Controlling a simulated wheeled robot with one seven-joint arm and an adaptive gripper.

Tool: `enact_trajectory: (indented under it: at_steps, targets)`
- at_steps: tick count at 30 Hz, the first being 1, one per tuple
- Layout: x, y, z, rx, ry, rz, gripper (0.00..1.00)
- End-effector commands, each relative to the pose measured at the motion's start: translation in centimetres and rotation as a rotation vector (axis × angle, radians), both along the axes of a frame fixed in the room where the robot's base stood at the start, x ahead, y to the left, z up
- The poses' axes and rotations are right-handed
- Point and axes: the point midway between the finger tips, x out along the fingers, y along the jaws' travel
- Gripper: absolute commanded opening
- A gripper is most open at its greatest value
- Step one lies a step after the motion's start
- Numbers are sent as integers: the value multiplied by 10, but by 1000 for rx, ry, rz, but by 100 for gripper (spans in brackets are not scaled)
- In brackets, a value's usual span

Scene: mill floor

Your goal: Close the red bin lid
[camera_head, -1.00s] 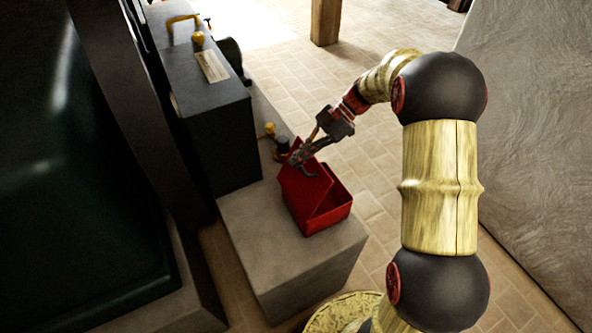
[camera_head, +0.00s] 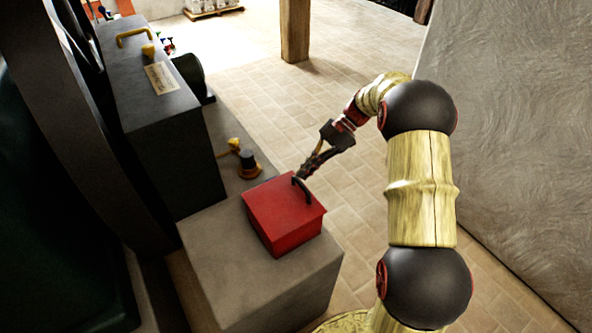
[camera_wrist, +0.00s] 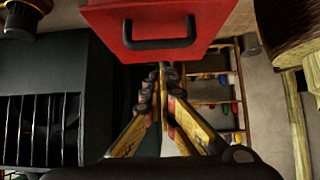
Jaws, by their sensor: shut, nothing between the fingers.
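The red bin (camera_head: 288,238) stands on a grey stone block. Its red lid (camera_head: 277,205) lies flat across the top, down on the bin, with a dark handle (camera_head: 301,189) at its far right edge. In the wrist view the red face with the black handle (camera_wrist: 160,42) fills the top middle. My gripper (camera_head: 306,172) is shut and empty, just beyond the handle side of the lid. In the wrist view its fingertips (camera_wrist: 163,72) meet just below the red edge. I cannot tell whether they touch the bin.
The grey block (camera_head: 215,240) has bare top to the left and front of the bin. A dark knob-like fitting (camera_head: 249,164) sits behind the bin. A dark machine box (camera_head: 165,120) rises at the left. A wooden post (camera_head: 295,30) stands far back; brick floor lies open right.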

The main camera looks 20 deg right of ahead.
Motion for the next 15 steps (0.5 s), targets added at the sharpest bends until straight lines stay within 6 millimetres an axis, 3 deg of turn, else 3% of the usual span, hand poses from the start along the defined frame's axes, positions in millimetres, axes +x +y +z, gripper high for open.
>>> enact_trajectory:
  at_steps: [6, 15]
  targets:
    - [3, -14, -29, 0, -1, 1, 0]
    - [4, -20, -46, -1, -1, 1, 0]
